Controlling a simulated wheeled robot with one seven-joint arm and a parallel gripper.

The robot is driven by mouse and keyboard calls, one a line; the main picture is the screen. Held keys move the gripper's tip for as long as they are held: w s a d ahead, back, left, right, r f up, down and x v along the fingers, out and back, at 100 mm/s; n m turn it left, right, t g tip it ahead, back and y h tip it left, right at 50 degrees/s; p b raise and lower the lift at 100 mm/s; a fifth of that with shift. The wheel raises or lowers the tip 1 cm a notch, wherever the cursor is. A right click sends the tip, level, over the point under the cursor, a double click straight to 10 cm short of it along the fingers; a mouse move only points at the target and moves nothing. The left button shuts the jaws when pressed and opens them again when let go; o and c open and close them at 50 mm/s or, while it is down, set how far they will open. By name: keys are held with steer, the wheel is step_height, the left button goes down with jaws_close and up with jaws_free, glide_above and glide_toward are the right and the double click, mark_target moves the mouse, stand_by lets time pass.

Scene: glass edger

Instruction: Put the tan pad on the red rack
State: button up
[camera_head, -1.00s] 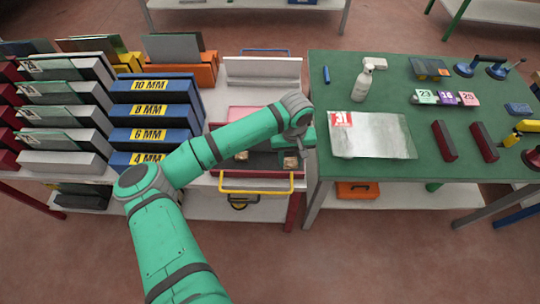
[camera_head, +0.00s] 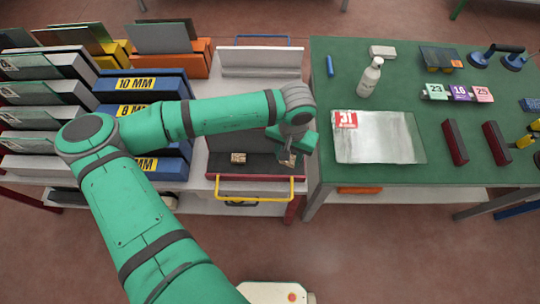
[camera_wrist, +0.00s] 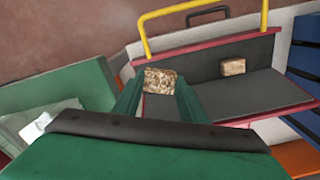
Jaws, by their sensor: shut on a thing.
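A tan, speckled pad (camera_wrist: 160,81) sits between the two fingertips of my gripper (camera_wrist: 158,92) in the wrist view. My gripper is shut on it. In the head view my gripper (camera_head: 287,153) is over the right part of a red-edged tray (camera_head: 299,172) with a dark floor and a yellow handle, and the held pad is mostly hidden there. A second tan block (camera_head: 238,157) lies in the tray to the left; the wrist view also shows it (camera_wrist: 233,67). Dark red rack parts (camera_head: 5,135) show at the far left edge, mostly cut off.
Blue racks (camera_head: 178,90) with thickness labels stand left of the tray, partly behind my arm. The green table (camera_head: 350,210) at right holds a glass sheet (camera_head: 378,140), a spray bottle (camera_head: 370,78) and dark red bars (camera_head: 454,143).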

glide_above(273, 161)
steer(key=f, duration=0.6)
steer(key=shift+s+d, duration=0.1)
steer(key=shift+s, duration=0.15)
steer(key=shift+w+f, duration=0.15)
steer(key=shift+f, duration=0.75)
steer(key=shift+w+f, duration=0.1)
steer(key=shift+f, duration=0.8)
steer(key=shift+f, duration=0.1)
steer(key=o, duration=1)
step_height(273, 161, up, 12)
